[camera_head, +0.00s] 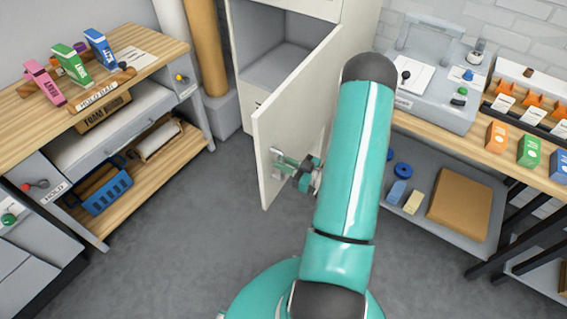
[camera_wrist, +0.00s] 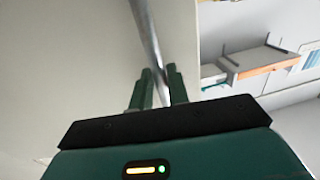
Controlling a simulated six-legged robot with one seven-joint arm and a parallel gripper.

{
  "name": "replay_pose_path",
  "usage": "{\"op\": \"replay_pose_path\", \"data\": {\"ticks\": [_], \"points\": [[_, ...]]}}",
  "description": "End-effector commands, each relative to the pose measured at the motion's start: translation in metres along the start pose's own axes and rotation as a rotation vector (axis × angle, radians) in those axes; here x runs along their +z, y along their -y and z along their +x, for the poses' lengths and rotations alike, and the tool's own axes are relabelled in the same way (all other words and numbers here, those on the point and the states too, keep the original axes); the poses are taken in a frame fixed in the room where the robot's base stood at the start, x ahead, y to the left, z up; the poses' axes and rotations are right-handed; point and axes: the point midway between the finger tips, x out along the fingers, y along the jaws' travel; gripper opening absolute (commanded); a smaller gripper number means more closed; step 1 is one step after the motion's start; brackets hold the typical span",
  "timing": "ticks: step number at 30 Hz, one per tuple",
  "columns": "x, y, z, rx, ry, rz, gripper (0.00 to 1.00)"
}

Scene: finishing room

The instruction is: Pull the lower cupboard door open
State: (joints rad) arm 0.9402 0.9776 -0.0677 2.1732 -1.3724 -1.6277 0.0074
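The lower cupboard door (camera_head: 290,120) is a pale cream panel hinged at its right side. It stands partly open, its free edge swung out into the room. The grey cupboard interior (camera_head: 275,68) shows behind it. My gripper (camera_head: 284,163) is at the lower part of the door's outer face, near the free edge. In the wrist view, the green fingers (camera_wrist: 160,85) close on both sides of the metal bar handle (camera_wrist: 149,35), which runs between them.
A wooden workbench (camera_head: 150,45) with coloured boxes stands left. Brown (camera_head: 208,45) and white pipes stand left of the cupboard. The grey floor (camera_head: 180,230) before the door is clear.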

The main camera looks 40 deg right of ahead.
Motion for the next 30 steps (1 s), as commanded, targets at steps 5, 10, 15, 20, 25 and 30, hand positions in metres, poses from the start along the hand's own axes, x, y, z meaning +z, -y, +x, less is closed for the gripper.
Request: {"op": "replay_pose_path", "data": {"ticks": [5, 10, 15, 20, 25, 30], "points": [[0.000, -0.001, -0.018, 0.004, 0.001, 0.001, 0.17], [0.000, -0.001, -0.053, 0.005, 0.002, 0.000, 0.17], [0.000, -0.001, -0.091, 0.005, 0.002, 0.000, 0.17], [0.000, -0.001, -0.120, 0.005, 0.002, 0.000, 0.17], [0.000, -0.001, -0.135, 0.002, 0.000, 0.000, 0.17], [0.000, 0.000, -0.137, 0.001, 0.000, 0.000, 0.17]]}}
